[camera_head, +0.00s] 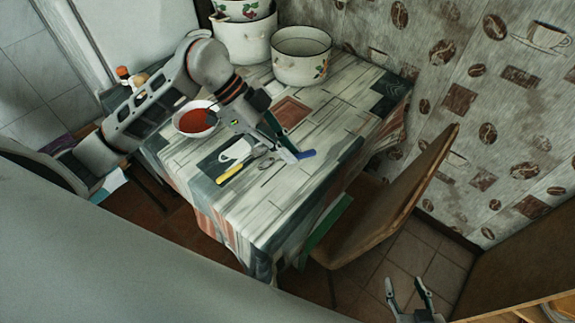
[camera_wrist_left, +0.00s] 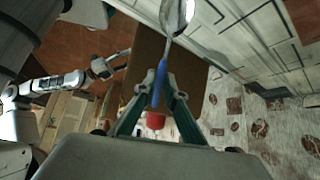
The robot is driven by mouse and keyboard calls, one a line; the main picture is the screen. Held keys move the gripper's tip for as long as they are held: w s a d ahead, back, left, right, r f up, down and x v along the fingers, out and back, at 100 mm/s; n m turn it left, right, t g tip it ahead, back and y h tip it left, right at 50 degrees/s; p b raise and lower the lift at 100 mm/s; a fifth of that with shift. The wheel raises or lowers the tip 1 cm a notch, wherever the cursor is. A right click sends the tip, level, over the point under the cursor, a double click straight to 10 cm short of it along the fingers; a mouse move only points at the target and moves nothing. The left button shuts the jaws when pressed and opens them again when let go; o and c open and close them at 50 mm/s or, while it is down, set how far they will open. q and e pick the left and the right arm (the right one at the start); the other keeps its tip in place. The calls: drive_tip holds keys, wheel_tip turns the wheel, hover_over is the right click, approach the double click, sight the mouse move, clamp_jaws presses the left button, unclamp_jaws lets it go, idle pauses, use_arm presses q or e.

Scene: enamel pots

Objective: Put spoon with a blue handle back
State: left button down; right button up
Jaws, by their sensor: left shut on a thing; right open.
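The spoon with a blue handle (camera_wrist_left: 160,84) is in the left wrist view, its metal bowl (camera_wrist_left: 177,14) toward the top of the picture. My left gripper (camera_wrist_left: 159,92) is shut on the blue handle, with a finger on each side. In the head view the blue handle (camera_head: 306,154) shows at the tips of my left gripper (camera_head: 291,151), over the right part of the table (camera_head: 260,215). Whether the spoon touches the table is hard to tell. My right gripper (camera_head: 408,296) is open and empty, low over the floor at the bottom right.
A yellow-handled utensil (camera_head: 229,173) and a white cup (camera_head: 236,152) are left of my left gripper. A bowl of red soup (camera_head: 196,119) stands behind, partly beside my arm. Enamel pots (camera_head: 300,58) stand at the back. A wooden chair (camera_head: 385,215) is at the table's right.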

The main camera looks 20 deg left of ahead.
use_arm(q)
wheel_tip(320, 180, down, 6)
drive_tip(key=shift+f, duration=0.1)
idle(0.4)
drive_tip(key=c, duration=2.1)
unclamp_jaws()
drive_tip(key=shift+f, duration=0.1)
drive_tip(key=v, duration=1.2)
drive_tip(key=shift+r, duration=0.2)
